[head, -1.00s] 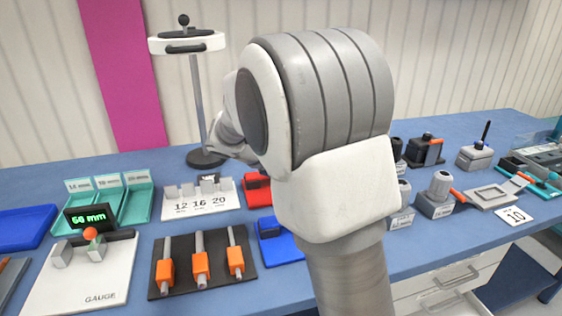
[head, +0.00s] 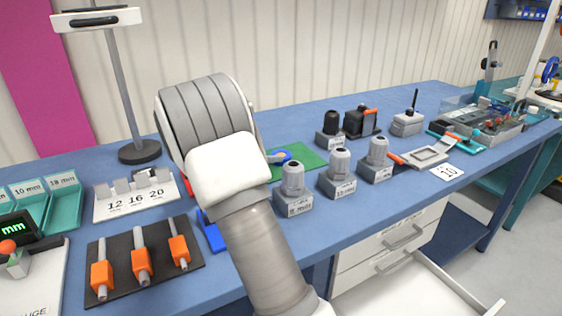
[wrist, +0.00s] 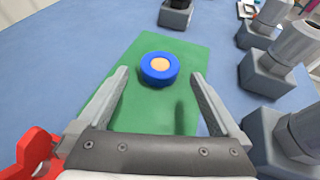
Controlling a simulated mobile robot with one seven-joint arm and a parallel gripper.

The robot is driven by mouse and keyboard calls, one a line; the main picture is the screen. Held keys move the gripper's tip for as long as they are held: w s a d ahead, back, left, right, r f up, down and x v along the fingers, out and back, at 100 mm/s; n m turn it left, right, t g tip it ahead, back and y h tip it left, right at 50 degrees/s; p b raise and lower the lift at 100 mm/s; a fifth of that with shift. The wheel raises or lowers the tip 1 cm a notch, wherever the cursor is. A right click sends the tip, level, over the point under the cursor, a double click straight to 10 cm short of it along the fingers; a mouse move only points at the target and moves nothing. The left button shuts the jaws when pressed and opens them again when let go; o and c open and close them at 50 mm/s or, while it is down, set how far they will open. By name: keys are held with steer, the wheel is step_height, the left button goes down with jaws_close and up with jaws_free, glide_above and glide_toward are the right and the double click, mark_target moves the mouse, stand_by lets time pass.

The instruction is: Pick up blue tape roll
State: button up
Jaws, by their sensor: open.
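The blue tape roll (wrist: 159,79) lies flat on a green mat (wrist: 190,55) in the wrist view, with a tan-orange centre. In the head view the roll (head: 285,154) shows only in part beside my arm, on the mat (head: 312,160). My gripper (wrist: 160,73) is open and empty. In the wrist view its two fingers point toward the roll, one on each side, with clear gaps between them and it. I cannot tell its height above the mat. In the head view my arm hides most of the gripper.
Grey cable-gland stands (head: 293,190) line the right of the mat; a dark one (wrist: 175,14) stands beyond it. A red object (wrist: 33,155) is close at lower left in the wrist view. A slotted holder (head: 137,196) and orange-handled tools (head: 141,262) lie left of my arm.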

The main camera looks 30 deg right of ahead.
steer(key=shift+f+b+x, duration=0.2)
steer(key=shift+b+x, duration=0.25)
steer(key=shift+x, duration=1.1)
steer(key=shift+f+b+x, duration=0.2)
steer(key=shift+b+x, duration=0.2)
steer(key=shift+x, duration=1.15)
steer(key=shift+s+a, duration=0.1)
steer(key=shift+a, duration=0.05)
steer(key=shift+c, duration=0.2)
steer(key=c, duration=1.1)
